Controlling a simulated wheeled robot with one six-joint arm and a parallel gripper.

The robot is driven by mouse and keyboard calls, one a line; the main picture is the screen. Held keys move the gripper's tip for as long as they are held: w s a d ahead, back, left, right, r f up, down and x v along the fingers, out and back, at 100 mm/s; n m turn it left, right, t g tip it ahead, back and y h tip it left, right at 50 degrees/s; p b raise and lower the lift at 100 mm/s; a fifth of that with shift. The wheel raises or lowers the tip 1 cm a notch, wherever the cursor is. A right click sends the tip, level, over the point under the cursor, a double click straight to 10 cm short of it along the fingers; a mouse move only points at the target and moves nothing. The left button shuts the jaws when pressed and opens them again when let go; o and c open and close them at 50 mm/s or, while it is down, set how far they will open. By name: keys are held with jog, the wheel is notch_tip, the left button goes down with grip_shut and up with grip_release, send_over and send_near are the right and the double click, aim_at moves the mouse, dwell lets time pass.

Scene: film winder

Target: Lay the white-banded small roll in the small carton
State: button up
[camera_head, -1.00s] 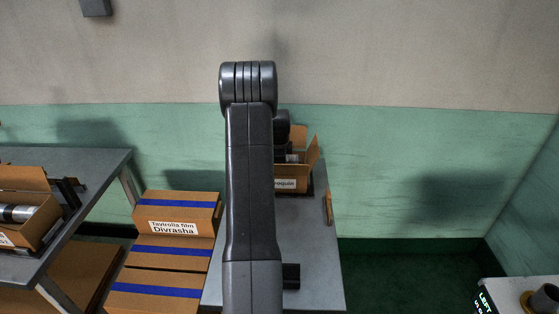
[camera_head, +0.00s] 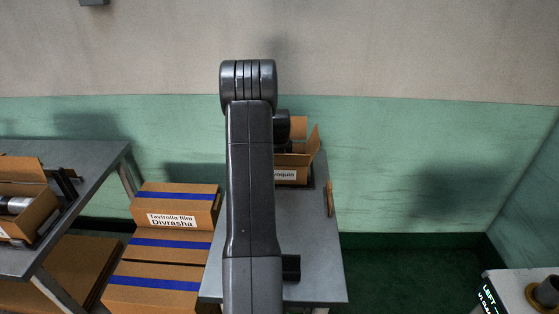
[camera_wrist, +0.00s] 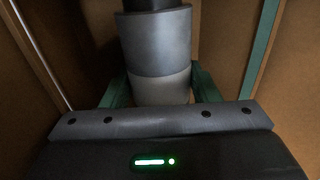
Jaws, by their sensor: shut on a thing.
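The roll (camera_wrist: 158,45) is grey-blue with a pale band at its lower end in the wrist view. My gripper (camera_wrist: 160,88) is shut on it near that pale end, one green finger on each side. Brown cardboard walls of the small carton (camera_wrist: 232,45) surround the roll and fingers; whether the roll touches the bottom cannot be told. In the head view the open small carton (camera_head: 300,181) stands on the grey table behind my arm, partly hidden. My arm hides the fingers and the roll there.
Another open carton (camera_head: 36,214) with a silver roll (camera_head: 14,205) stands on the left table (camera_head: 95,185). Taped film boxes (camera_head: 165,243) are stacked between the tables. The grey table (camera_head: 312,255) is bare at its front right. A white stand (camera_head: 515,290) is at lower right.

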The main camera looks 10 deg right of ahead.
jog(key=shift+f, duration=0.2)
jog(key=o, duration=1.2)
jog(key=shift+c, duration=1.3)
jog(key=shift+r+p, duration=1.4)
jog(key=shift+r, duration=2.15)
jog(key=shift+f, duration=0.15)
